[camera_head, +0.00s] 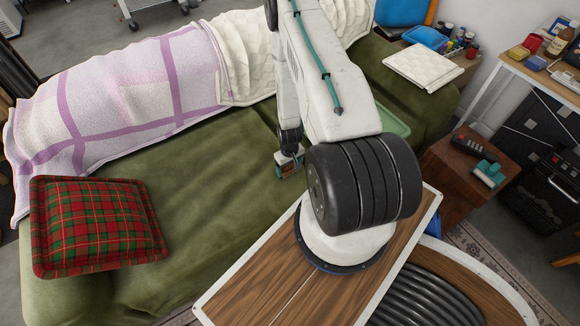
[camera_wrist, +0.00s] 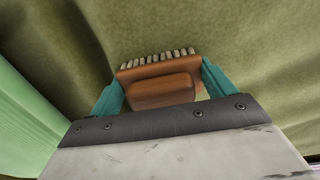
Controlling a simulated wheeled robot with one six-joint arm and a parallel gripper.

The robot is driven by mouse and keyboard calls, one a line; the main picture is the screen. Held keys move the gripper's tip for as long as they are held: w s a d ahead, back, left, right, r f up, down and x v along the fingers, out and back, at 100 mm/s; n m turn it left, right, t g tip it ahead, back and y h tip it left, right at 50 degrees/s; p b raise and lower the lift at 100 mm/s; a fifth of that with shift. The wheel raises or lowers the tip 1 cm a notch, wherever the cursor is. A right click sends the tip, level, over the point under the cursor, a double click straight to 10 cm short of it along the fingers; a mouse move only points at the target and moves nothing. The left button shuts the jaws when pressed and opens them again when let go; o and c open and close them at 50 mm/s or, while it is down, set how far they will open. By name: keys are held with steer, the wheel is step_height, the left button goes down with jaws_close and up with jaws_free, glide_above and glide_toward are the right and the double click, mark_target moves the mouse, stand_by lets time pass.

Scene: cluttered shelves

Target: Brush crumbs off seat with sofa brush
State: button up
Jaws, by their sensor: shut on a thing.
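My gripper (camera_wrist: 164,88) is shut on a brown wooden sofa brush (camera_wrist: 160,92), with a teal finger on each side of it in the wrist view. The brush's pale bristle tufts point away from my gripper, toward the green fabric. The olive-green sofa seat (camera_head: 215,165) fills much of the head view, and its fabric also shows in the wrist view (camera_wrist: 240,40). In the head view my gripper (camera_head: 290,165) is low over the seat, partly hidden by my arm. I cannot tell whether the bristles touch the fabric. No crumbs can be made out.
A red plaid cushion (camera_head: 95,225) lies at the seat's left front. A lilac-and-white blanket (camera_head: 130,90) covers the back. A pale green tray-like item (camera_head: 393,122) lies right of my arm. A small side table (camera_head: 445,165) holds a remote (camera_head: 474,147).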

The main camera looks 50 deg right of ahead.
mark_target(267, 184)
steer(key=shift+w+a+f, duration=0.1)
steer(key=shift+w+a, duration=0.1)
steer(key=shift+a, duration=0.9)
steer(key=shift+w+a, duration=0.15)
steer(key=shift+a, duration=0.9)
steer(key=shift+w+a, duration=0.3)
steer(key=shift+a, duration=0.45)
steer(key=shift+w+a, duration=0.3)
steer(key=shift+a, duration=0.4)
steer(key=shift+w+a, duration=0.25)
steer(key=shift+a, duration=0.6)
steer(key=shift+w+a, duration=0.2)
steer(key=shift+a, duration=0.65)
step_height(267, 184, up, 7)
steer(key=shift+w, duration=0.1)
